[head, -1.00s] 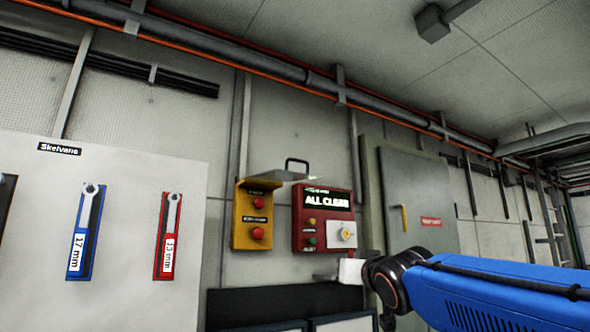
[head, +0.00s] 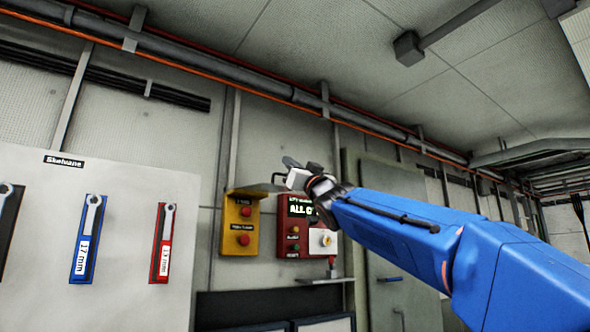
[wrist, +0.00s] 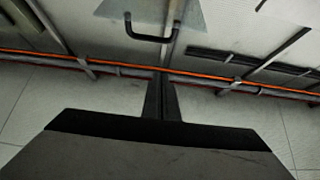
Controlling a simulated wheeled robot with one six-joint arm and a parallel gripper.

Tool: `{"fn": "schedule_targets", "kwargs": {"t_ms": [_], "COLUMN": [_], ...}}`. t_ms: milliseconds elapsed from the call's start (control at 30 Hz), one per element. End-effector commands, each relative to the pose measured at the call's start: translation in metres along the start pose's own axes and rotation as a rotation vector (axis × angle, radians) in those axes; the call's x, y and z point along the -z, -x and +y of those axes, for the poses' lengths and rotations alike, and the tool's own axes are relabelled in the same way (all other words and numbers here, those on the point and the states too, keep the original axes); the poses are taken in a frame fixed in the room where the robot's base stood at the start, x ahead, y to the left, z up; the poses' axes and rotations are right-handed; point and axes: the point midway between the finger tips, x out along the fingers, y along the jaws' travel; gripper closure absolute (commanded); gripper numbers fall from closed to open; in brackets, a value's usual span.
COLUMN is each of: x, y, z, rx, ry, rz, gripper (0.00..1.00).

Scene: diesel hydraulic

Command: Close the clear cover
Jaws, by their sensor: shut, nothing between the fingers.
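The clear cover (head: 252,189) is raised and sticks out from the top of the yellow button box (head: 239,228) in the head view. Its dark loop handle (head: 277,177) is at the cover's outer right end, and it also shows in the wrist view (wrist: 152,38), at top. My gripper (head: 290,162) is shut and empty. In the head view it appears beside and slightly above the handle, partly overlapping it; I cannot tell whether they touch. In the wrist view the shut fingers (wrist: 163,98) point up the picture, just below the handle, with a visible gap.
A red panel (head: 293,238) with a partly hidden display is right of the yellow box. A small shelf (head: 322,281) sits below it. A grey cabinet (head: 372,240) stands behind my arm. A white tool board (head: 125,240) with wrenches is at left. Pipes (head: 250,82) run above.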

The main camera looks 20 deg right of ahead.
Motion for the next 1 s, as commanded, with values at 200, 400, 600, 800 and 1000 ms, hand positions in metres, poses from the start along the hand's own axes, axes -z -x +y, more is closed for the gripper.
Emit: {"fn": "schedule_targets", "kwargs": {"t_ms": [200,400,600,800,1000], "x": [0.0,0.0,-0.011,-0.027,-0.037], "y": [-0.024,-0.039,-0.039,-0.033,-0.03], "z": [0.0,0.0,0.0,0.0,0.0], "rx": [0.0,-0.001,0.0,0.0,-0.001], "ry": [0.001,0.001,0.0,0.0,0.0], "rz": [0.0,-0.001,-0.001,-0.001,-0.001], "gripper": [1.0,1.0,1.0,1.0,1.0]}}
